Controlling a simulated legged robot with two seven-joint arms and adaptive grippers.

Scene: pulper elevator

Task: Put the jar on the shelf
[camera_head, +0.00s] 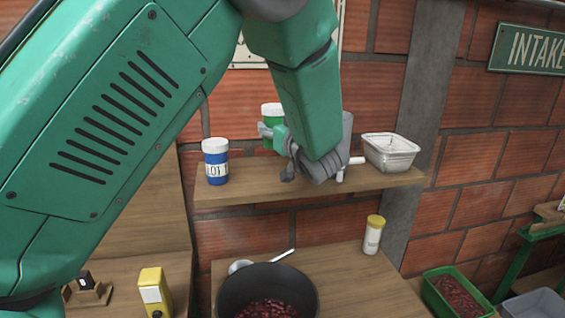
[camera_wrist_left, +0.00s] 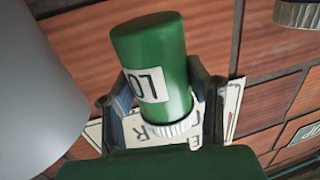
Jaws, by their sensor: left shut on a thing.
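The jar (camera_head: 271,113) is green with a white lid and a pale label. My left gripper (camera_head: 276,132) is shut on it above the wooden shelf (camera_head: 250,191). The wrist view shows the green jar (camera_wrist_left: 150,60) between the two fingers of my left gripper (camera_wrist_left: 168,98), its white ribbed lid toward the palm side of the picture. My right gripper is out of view.
A blue jar (camera_head: 216,163) stands at the shelf's left end; a white tub (camera_head: 390,150) is at its right. Below are a dark pot (camera_head: 235,292) of red beans, a yellow-lidded jar (camera_head: 373,236) and a yellow container (camera_head: 153,292). A brick wall (camera_head: 480,160) stands behind.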

